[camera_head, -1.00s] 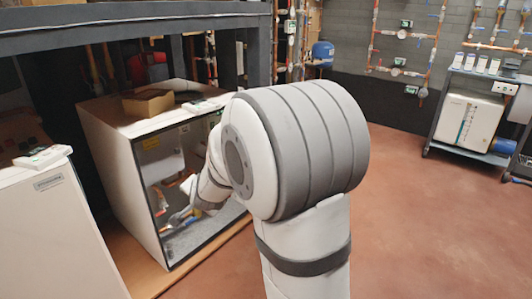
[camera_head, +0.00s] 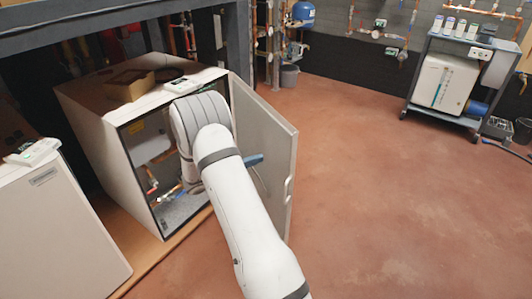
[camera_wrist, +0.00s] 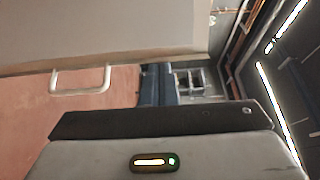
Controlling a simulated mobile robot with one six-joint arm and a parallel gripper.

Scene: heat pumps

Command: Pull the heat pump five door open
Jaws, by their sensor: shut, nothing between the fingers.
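The heat pump cabinet (camera_head: 85,125) stands at the left in the head view. Its front is open and shows pipes inside. Its door (camera_head: 268,140) stands wide open, hinged at the cabinet's right side, with a handle (camera_head: 289,188) on its free edge. In the wrist view a pale panel, seemingly the door (camera_wrist: 110,30), fills the top, with a white handle (camera_wrist: 80,80) below its edge. My arm reaches between cabinet and door and hides its own end in the head view. My gripper (camera_wrist: 160,120) shows as a dark bar at the bottom of the wrist view, shut and empty, apart from the handle.
A second white unit (camera_head: 60,225) stands at the near left. A box (camera_head: 130,84) lies on the cabinet top. A blue part (camera_head: 254,160) shows beside the door's inner face. A cart (camera_head: 460,85) stands far right. The red floor right of the door is clear.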

